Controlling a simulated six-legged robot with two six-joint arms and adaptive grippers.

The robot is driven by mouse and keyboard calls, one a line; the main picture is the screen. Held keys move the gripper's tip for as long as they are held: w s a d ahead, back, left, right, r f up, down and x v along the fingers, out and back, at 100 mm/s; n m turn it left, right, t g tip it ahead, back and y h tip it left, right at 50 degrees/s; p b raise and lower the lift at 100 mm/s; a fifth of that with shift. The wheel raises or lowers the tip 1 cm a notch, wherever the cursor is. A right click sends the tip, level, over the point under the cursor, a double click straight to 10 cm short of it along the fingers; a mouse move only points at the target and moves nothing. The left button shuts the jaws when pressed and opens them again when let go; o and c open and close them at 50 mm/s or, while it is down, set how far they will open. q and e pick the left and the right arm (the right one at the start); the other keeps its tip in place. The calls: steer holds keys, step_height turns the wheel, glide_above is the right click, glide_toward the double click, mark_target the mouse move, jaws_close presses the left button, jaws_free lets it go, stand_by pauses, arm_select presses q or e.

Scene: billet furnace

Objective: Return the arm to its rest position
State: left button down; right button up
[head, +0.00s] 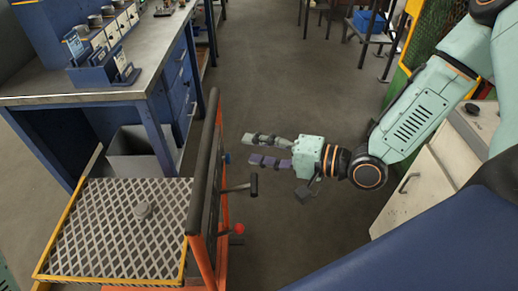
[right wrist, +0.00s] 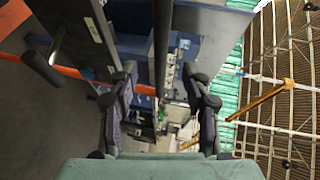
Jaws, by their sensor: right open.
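My right arm (head: 420,110), pale green with black and orange joint rings, comes in from the upper right in the head view. Its gripper (head: 250,148) points left, with its two dark fingers apart and nothing between them. It hangs in the air over the floor, just right of an orange-framed panel with a black top bar (head: 209,130). In the right wrist view the two fingers (right wrist: 165,84) are spread wide and empty. My left gripper is not in view.
A black lever handle (head: 253,185) and red knob (head: 239,229) stick out from the panel below the gripper. A blue workbench (head: 130,85) stands upper left. A white cabinet (head: 425,178) is right. Floor between is clear.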

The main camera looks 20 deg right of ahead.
stand_by(0.4)
steer(key=s+d+f+n+g+h+b, duration=0.1)
steer(key=s+f+n+g+h, duration=0.15)
steer(key=f, duration=0.45)
steer(key=s+d+f+n+g+h+b, duration=0.1)
steer(key=s+d+f+n+g+h, duration=0.2)
steer(key=f, duration=0.4)
steer(key=s+f+n+g+h+b, duration=0.1)
steer(key=s+f+g+h+b, duration=0.1)
steer(key=s+f, duration=0.5)
steer(key=s+f+n+g+h+b, duration=0.1)
steer(key=s+f+g+h+b, duration=0.2)
steer(key=s+f, duration=0.5)
steer(key=s+g, duration=0.1)
steer(key=s, duration=0.4)
steer(key=shift+s+h+b, duration=0.2)
steer(key=shift+h+b, duration=0.1)
steer(key=shift+h, duration=0.05)
